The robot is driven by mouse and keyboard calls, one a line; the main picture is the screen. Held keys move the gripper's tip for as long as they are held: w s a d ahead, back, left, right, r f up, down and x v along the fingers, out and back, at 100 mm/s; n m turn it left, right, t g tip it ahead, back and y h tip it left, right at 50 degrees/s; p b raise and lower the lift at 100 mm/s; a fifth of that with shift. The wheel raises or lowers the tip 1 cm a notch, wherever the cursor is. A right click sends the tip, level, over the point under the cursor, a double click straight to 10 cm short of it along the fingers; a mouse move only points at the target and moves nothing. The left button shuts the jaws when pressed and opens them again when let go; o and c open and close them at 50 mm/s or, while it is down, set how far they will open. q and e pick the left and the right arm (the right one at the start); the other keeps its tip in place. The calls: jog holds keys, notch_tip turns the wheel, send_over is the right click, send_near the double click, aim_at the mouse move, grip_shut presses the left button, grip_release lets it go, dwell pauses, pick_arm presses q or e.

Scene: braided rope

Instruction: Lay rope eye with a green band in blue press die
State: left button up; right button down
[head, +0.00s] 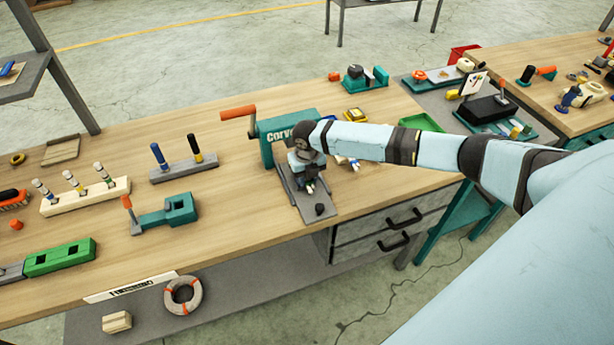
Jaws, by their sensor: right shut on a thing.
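My right gripper (308,187) reaches in from the right and points down over the grey bed plate (320,206) of a teal press (268,150) with an orange lever and white lettering. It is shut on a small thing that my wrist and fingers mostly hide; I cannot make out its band. A blue die cannot be told apart under the gripper. My left gripper is not in view.
A grey rack (170,175) with blue and black handled tools and a teal clamp (180,212) stand left of the press. A green block (60,258) is at the front left. A green tray (420,122) lies behind my right forearm. The bench between clamp and press is clear.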

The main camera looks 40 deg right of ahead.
jog(key=shift+f+b, duration=0.3)
jog(key=shift+f, duration=0.2)
jog(key=shift+s, duration=0.1)
jog(key=shift+r+p, duration=0.35)
jog(key=shift+r, duration=0.05)
jog(key=shift+r, duration=0.1)
jog(key=shift+r, duration=2.5)
